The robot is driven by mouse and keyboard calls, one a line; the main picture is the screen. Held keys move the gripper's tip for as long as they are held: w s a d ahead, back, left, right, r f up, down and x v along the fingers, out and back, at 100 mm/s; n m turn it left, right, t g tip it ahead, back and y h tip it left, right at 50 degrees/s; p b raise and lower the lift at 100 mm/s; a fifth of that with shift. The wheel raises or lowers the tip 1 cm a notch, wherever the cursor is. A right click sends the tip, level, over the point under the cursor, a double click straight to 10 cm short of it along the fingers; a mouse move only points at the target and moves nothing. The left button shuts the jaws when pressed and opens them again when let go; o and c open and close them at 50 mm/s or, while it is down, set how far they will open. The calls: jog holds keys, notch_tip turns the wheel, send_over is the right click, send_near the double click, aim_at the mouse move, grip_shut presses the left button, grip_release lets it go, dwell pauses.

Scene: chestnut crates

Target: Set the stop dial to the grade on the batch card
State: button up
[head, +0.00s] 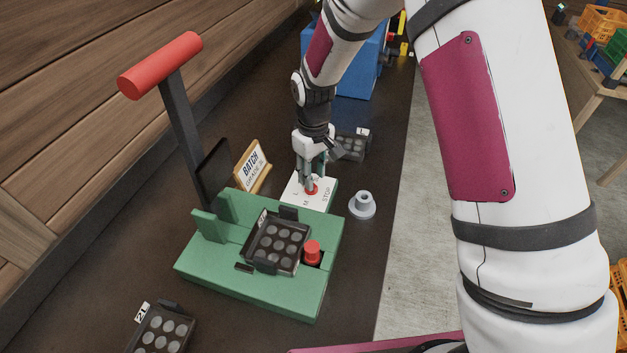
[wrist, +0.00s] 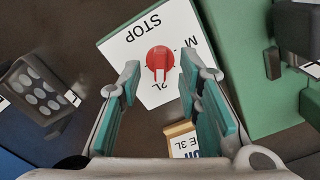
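The stop dial is a red knob (wrist: 160,62) on a white plate (wrist: 128,48) marked STOP, M and what looks like 2L; other marks may be hidden by the fingers. The knob's ridge points down in the wrist view, but I cannot tell which mark it is set to. My gripper (wrist: 159,75) is open, its teal fingers on either side of the knob, with gaps visible. In the head view my gripper (head: 311,184) is right down over the red knob (head: 312,191). The batch card (head: 253,166) stands in a wooden holder; the wrist view shows its "E 3L" (wrist: 186,146).
A green fixture (head: 250,285) holds a dark tray (head: 278,243), with a red button (head: 312,250) and a red-handled lever (head: 160,65). A grey flanged piece (head: 362,205) stands right of the plate. Another dark tray (head: 350,147) lies behind my gripper, near a blue bin (head: 358,75).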

jog(key=shift+f, duration=1.55)
grip_shut()
jog(key=m, duration=0.5)
jog(key=shift+s+a+m, duration=0.1)
jog(key=shift+a+m, duration=0.15)
jog(key=shift+m, duration=0.05)
jog(key=m, duration=0.6)
jog(key=shift+a, duration=0.15)
jog(key=shift+m, duration=0.3)
